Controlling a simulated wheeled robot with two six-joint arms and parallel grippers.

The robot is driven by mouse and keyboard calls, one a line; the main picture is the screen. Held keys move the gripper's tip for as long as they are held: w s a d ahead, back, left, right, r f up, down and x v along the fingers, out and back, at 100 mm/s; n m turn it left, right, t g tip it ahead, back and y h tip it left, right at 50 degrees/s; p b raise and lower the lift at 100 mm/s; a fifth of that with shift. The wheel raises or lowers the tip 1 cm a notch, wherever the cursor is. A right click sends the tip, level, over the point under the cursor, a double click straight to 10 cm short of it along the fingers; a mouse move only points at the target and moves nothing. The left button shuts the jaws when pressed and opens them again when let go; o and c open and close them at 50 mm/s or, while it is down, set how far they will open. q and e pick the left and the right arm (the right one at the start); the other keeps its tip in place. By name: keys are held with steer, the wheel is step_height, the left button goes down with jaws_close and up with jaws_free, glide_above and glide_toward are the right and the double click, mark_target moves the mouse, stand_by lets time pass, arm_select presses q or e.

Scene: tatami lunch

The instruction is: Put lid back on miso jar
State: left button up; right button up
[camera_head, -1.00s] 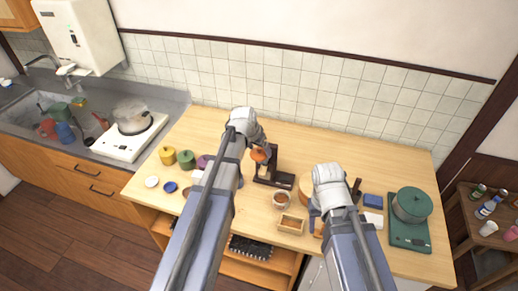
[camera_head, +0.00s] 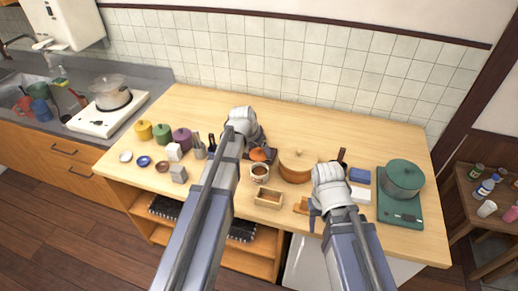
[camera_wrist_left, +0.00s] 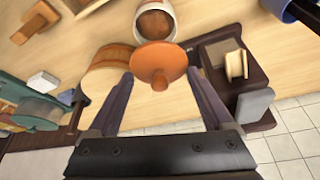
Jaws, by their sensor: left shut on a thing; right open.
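The miso jar (camera_head: 260,172) is a small white pot with brown contents, standing open on the wooden counter. It also shows at the top of the left wrist view (camera_wrist_left: 154,20). The lid (camera_head: 260,155) is orange-brown with a knob. My left gripper (camera_wrist_left: 160,82) is shut on the lid's knob, and the lid (camera_wrist_left: 158,60) is just behind the jar's mouth, partly overlapping it in view. I cannot tell its exact height above the rim. My right gripper (camera_head: 314,212) is open near the counter's front, right of the jar; its fingers are partly hidden.
A round wooden tub (camera_head: 296,168) stands right of the jar and a small wooden box (camera_head: 269,197) in front. A dark stand (camera_wrist_left: 235,75) is close to my left gripper. Coloured pots stand at left; a green pot (camera_head: 403,177) is at right.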

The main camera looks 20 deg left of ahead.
arm_select(q)
steer(key=shift+d+f, duration=0.2)
steer(key=shift+f, duration=0.25)
steer(key=shift+a, duration=0.1)
arm_select(e)
steer(key=shift+d+f, duration=0.15)
steer(key=shift+f, duration=0.25)
arm_select(q)
steer(key=shift+f+b, duration=0.7)
steer(key=shift+b, duration=0.05)
step_height(320, 180, down, 5)
steer(key=b, duration=0.5)
arm_select(e)
step_height(320, 180, down, 6)
steer(key=shift+f, duration=0.2)
arm_select(q)
steer(key=shift+f, duration=0.1)
arm_select(e)
steer(key=shift+f, duration=0.15)
stand_by(0.3)
arm_select(q)
steer(key=o, duration=1.1)
